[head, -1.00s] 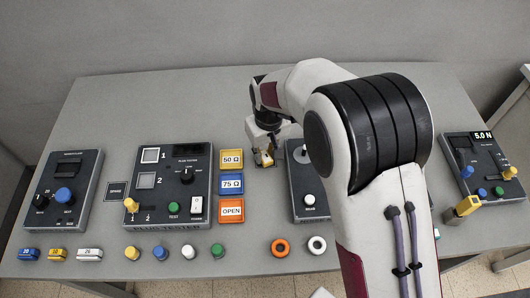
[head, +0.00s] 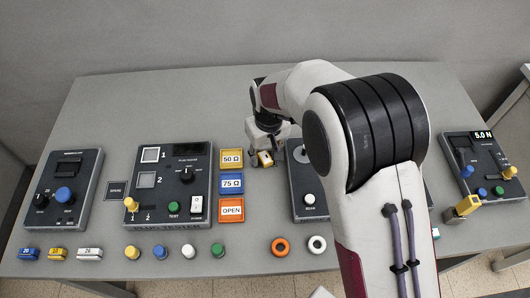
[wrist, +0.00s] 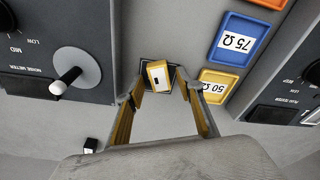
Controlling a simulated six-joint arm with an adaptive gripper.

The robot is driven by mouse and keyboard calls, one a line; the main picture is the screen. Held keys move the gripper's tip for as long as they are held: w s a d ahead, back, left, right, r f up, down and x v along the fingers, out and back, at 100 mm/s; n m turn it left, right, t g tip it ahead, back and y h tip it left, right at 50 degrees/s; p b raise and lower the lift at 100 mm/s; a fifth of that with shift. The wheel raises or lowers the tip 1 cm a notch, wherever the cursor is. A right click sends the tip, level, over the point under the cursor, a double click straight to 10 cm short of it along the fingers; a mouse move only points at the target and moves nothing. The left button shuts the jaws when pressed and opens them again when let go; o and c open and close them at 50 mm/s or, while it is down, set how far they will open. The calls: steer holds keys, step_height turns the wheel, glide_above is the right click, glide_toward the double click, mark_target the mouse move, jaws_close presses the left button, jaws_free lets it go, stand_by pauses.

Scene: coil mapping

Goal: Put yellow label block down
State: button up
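The yellow label block (head: 265,159) is at the back middle of the table, right of the 50 Ω plate. In the wrist view the yellow block (wrist: 159,74) shows a white face with a small dark mark and sits over a dark square pad (wrist: 176,75), slightly turned to it. My gripper (wrist: 162,92) is above it, one finger on each side. Gaps show between the block and both fingertips, so the gripper looks open. In the head view my gripper (head: 267,148) partly covers the block. Whether its underside lies flat is hidden.
The 50 Ω (head: 231,159), 75 Ω (head: 231,184) and OPEN (head: 231,209) plates stand in a column left of the block. A panel with a joystick (head: 300,154) is close on the right. Clear table lies in front of the block.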

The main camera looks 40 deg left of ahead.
mark_target(268, 161)
steer(key=shift+r, duration=0.1)
step_height(268, 161, up, 12)
steer(key=d, duration=0.1)
steer(key=shift+s+d, duration=0.2)
steer(key=shift+s, duration=0.1)
stand_by(0.3)
stand_by(0.5)
